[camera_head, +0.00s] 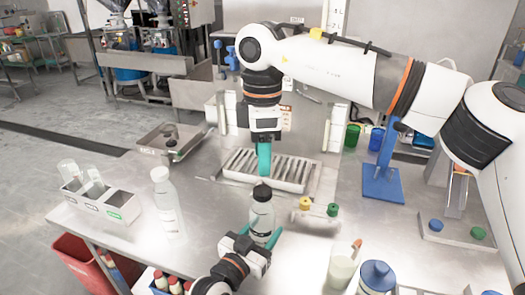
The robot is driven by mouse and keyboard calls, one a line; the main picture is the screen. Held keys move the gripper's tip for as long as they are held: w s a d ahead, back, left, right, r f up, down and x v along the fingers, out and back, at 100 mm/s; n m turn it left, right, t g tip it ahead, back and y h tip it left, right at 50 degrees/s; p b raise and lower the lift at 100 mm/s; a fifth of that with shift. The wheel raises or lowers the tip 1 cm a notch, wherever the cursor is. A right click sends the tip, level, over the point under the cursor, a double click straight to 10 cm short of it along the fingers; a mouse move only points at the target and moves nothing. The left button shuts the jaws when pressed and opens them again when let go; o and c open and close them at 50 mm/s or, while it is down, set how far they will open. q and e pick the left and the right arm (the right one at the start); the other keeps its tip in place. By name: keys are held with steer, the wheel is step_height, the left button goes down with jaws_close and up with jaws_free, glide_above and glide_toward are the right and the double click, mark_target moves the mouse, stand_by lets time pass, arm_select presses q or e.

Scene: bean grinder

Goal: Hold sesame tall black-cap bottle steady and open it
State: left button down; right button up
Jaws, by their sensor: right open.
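The tall clear bottle (262,217) with a black cap (262,190) stands upright on the steel table near the middle of the view. My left gripper (262,238) comes in from below, with its teal fingers around the bottle's lower body, and appears shut on it. My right gripper (264,172) points straight down just above the black cap. Its teal fingers are seen edge-on and overlap each other, and I see nothing held in them. Whether the fingertips touch the cap is hard to tell.
A ribbed tray (238,176) lies behind the bottle. A white bottle (166,202) and a compartment holder (93,205) stand to the left. A jar (343,265) and blue-lidded container (376,277) stand at the front right.

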mark_target(262, 190)
steer(key=shift+f, duration=0.6)
step_height(262, 190, down, 7)
steer(key=shift+r, duration=0.1)
